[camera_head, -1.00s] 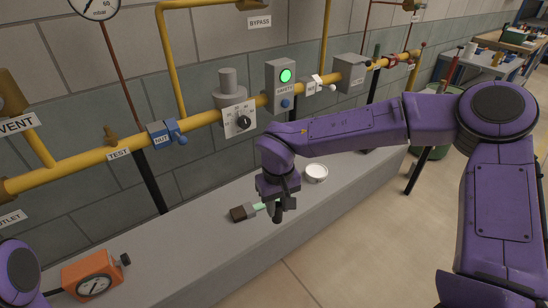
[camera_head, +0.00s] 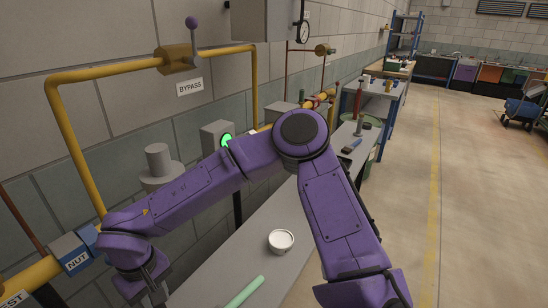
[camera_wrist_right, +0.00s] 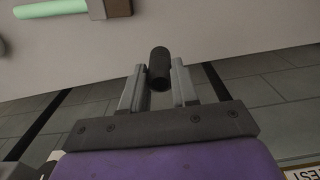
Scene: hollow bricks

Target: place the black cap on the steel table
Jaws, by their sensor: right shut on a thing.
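The black cap (camera_wrist_right: 158,65) is a small dark cylinder between the fingers of my right gripper (camera_wrist_right: 159,75) in the right wrist view. The gripper is shut on it, and a pale ledge lies beyond. In the head view my right gripper (camera_head: 150,292) is at the lower left, partly cut off, and the cap cannot be made out. A grey-topped table (camera_head: 396,92) with blue legs, which looks like the steel table, stands far off along the wall, with several small items on it. My left gripper is not in view.
The grey ledge (camera_head: 222,258) carries a white round tin (camera_head: 281,240) and a green-handled brush (camera_head: 243,291). Yellow piping (camera_head: 70,135) runs along the wall at left. Open floor (camera_head: 455,200) lies to the right.

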